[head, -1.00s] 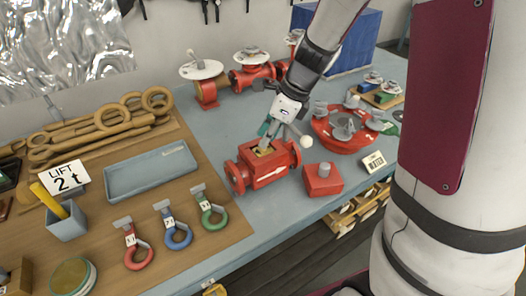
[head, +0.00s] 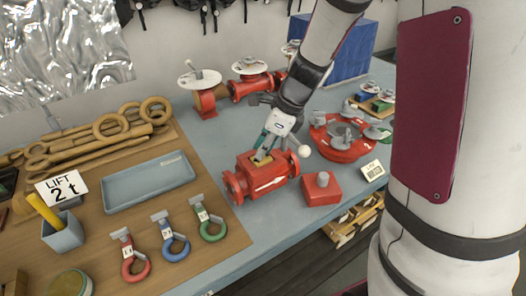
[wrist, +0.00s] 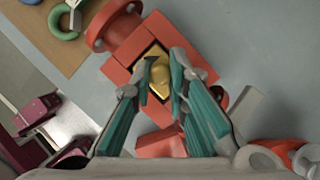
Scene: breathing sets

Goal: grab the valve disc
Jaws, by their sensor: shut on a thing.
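The brass-coloured valve disc (wrist: 159,88) sits in the square opening on top of the red valve body (wrist: 127,45). In the head view the red valve body (head: 268,182) lies near the table's front edge, with the brass part only partly visible. My gripper (head: 264,153) reaches down into the opening from above. The disc's lower part is hidden inside the body.
A red block with a grey peg (head: 322,189) stands just right of the valve body. A round red flange with grey parts (head: 345,138) is behind it. Coloured shackles (head: 174,240) and a blue-grey tray (head: 148,183) lie left. Red valves with white handwheels (head: 203,92) stand at the back.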

